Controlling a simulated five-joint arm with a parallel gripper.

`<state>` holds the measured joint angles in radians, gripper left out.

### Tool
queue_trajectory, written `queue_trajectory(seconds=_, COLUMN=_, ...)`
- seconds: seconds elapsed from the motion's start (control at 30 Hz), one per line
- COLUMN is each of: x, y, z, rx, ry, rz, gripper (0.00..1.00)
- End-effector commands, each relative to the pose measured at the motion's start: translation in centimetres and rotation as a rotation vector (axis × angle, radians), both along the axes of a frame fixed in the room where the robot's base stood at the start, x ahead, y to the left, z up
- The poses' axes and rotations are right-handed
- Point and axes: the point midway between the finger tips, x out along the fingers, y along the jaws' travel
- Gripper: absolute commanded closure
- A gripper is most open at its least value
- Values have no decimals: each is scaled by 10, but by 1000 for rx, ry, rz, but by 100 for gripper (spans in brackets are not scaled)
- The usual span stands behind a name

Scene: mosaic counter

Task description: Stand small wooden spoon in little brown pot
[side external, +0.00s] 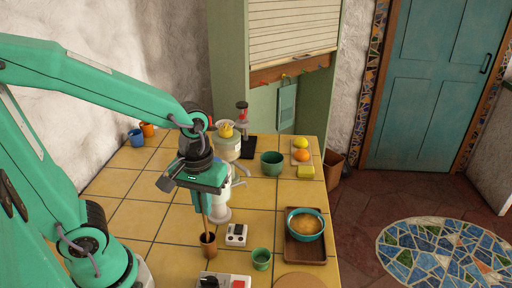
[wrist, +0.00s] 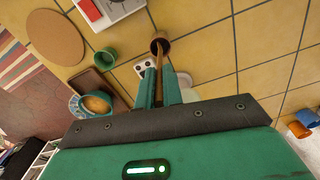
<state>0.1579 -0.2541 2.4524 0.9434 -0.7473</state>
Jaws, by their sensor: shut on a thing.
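The small wooden spoon shows as a thin brown stick (side external: 205,223) below my gripper (side external: 202,205). My gripper is shut on it and holds it nearly upright. The little brown pot (side external: 208,245) stands on the tiled counter right under the spoon, and the spoon's lower end reaches its mouth. In the wrist view the spoon (wrist: 159,62) runs from between my fingers (wrist: 160,85) to the brown pot (wrist: 160,46). I cannot tell how deep its end is inside the pot. The spoon's upper part is hidden by my gripper.
A socket plate (side external: 236,234) lies right of the pot, with a green cup (side external: 261,259) nearby. A tray (side external: 304,253) with a teal bowl (side external: 305,214) stands further right. A switch box (side external: 240,282) is in front. A pale appliance (side external: 227,148) stands behind my gripper. Tiles left of the pot are clear.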

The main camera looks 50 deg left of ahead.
Motion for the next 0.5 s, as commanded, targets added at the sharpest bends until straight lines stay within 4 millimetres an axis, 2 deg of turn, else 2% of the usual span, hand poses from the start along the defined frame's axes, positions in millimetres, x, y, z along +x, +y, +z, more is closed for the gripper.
queue_trajectory(seconds=0.2, x=0, y=0, z=-10, rx=-1, ry=1, rz=0, gripper=100)
queue_trajectory(seconds=0.5, x=0, y=0, z=-16, rx=0, ry=0, rz=0, gripper=100)
